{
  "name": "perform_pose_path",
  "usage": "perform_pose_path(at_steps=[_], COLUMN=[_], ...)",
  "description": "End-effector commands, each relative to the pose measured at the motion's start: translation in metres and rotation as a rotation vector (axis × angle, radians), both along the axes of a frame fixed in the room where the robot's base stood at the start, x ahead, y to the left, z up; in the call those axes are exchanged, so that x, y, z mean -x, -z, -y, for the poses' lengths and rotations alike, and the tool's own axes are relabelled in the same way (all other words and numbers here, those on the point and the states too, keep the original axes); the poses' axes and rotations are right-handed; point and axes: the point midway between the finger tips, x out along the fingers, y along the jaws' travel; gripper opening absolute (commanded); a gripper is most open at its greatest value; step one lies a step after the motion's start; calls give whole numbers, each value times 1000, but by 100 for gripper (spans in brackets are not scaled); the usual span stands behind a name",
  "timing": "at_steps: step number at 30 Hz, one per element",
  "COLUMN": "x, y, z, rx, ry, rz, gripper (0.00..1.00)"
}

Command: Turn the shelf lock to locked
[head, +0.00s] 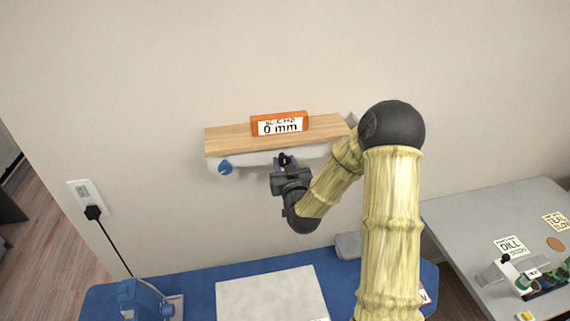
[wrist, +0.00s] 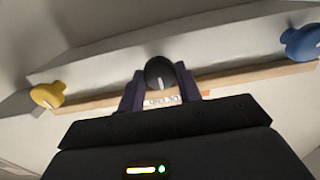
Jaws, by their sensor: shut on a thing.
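The wooden shelf (head: 228,138) is fixed to the wall, with a pale rail along its underside. A black knob (wrist: 159,70) sits on that rail between a blue knob (wrist: 303,43) and a yellow knob (wrist: 47,94). My gripper (head: 284,161) is at the shelf's front edge, its dark fingers shut on the black knob in the wrist view. A short white mark shows on the black knob. The blue knob also shows at the left end in the head view (head: 225,168). I cannot read which knob is labelled as the lock.
Below is a blue desk (head: 200,292) with a pale board (head: 270,295) and a blue device (head: 140,300). A grey table (head: 470,225) with small items stands at right.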

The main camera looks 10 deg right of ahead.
Motion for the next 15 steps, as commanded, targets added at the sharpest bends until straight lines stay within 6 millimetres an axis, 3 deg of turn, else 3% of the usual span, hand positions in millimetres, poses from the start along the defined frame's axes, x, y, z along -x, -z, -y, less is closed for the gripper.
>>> perform_pose_path(at_steps=[15], x=[0], y=[3], z=[1], rx=[-200], ry=[0], rz=[4], gripper=[12])
